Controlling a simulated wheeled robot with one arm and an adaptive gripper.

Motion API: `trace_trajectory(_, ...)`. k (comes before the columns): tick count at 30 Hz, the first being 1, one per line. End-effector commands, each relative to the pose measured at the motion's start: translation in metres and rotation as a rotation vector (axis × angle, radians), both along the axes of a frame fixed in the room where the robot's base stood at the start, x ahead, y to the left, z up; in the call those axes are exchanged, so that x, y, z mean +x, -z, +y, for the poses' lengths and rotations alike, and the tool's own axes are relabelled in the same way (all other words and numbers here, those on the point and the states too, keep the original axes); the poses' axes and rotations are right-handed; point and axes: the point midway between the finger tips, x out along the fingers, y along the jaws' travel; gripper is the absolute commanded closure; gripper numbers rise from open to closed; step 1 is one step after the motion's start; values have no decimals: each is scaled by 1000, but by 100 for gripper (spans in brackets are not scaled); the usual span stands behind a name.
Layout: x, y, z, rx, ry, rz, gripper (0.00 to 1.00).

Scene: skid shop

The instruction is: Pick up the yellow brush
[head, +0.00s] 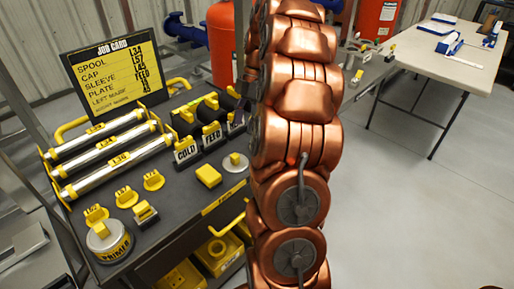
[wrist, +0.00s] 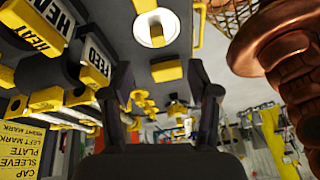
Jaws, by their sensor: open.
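A plain yellow block (head: 209,175) lies on the dark cart top; it could be the yellow brush, but no bristles show. A smaller yellow-and-black piece (head: 145,212) stands nearer the front left, and I cannot tell which of the two is the brush. In the wrist view my gripper (wrist: 160,75) is open, with its two dark fingers apart and nothing held between them. A yellow block (wrist: 166,70) shows beyond the fingertips, between them, apart from both. In the head view my copper arm hides most of the gripper.
The cart top (head: 185,205) also carries silver tubes (head: 110,145), black holders labelled COLD and FEED (head: 187,150), yellow tags, a round PRIME tin (head: 108,240) and a white disc (head: 235,162). A job card (head: 112,75) stands behind. Floor at right is clear before a table (head: 440,65).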

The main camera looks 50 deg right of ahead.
Motion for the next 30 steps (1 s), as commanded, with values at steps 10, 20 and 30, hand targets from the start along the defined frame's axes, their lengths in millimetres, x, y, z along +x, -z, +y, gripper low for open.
trace_trajectory(10,-8,33,-69,26,-145,-108,40)
trace_trajectory(20,-8,50,-62,32,-156,-110,40)
trace_trajectory(30,-7,64,-56,29,-155,-109,40)
